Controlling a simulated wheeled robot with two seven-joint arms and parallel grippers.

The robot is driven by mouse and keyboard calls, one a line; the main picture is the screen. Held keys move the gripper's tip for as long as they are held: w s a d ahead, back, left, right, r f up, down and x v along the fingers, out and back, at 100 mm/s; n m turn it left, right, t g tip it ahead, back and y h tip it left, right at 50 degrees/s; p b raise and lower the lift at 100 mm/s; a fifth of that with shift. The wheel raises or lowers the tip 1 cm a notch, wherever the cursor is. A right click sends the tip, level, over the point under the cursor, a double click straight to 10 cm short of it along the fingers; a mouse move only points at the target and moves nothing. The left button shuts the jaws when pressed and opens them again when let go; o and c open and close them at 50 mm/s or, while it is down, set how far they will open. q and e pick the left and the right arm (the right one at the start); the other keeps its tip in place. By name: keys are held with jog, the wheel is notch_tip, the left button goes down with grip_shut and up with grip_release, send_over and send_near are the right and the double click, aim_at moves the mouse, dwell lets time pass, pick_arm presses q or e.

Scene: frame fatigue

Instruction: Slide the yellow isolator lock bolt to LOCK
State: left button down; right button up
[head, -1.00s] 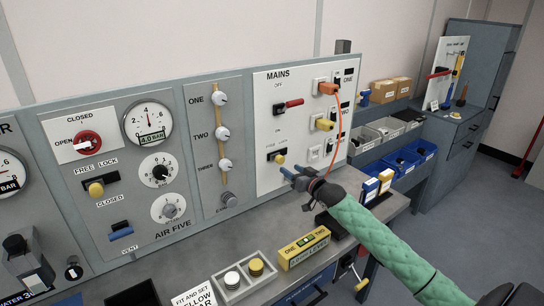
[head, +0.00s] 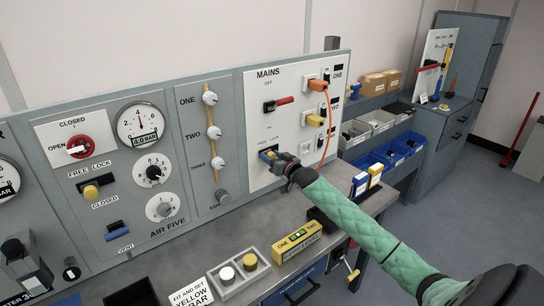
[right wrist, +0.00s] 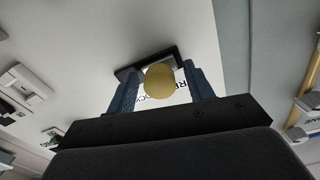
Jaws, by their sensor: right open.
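The yellow lock bolt knob (right wrist: 159,82) of the isolator sticks out of a dark bracket on the white MAINS panel (head: 254,130). My right gripper (right wrist: 160,75) is open, with one blue finger on each side of the knob. Small gaps show between knob and fingers in the right wrist view. In the head view, my right gripper (head: 268,155) is at the panel's lower left and largely hides the knob. The FREE/LOCK lettering is partly covered in the wrist view. The isolator's red handle (head: 284,101) is above. My left gripper is not in view.
Orange (head: 317,84) and yellow (head: 314,120) plugs sit right of the isolator, with an orange cable hanging. A similar yellow knob (head: 91,191) is on the AIR FIVE panel.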

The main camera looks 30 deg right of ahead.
grip_shut()
jog(key=shift+d, duration=0.65)
jog(key=shift+d+b, duration=0.5)
jog(key=shift+d, duration=0.5)
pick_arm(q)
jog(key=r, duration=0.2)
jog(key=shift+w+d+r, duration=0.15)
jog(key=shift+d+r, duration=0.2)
pick_arm(e)
jog(key=shift+w+d+r, duration=0.1)
jog(key=shift+d, duration=0.2)
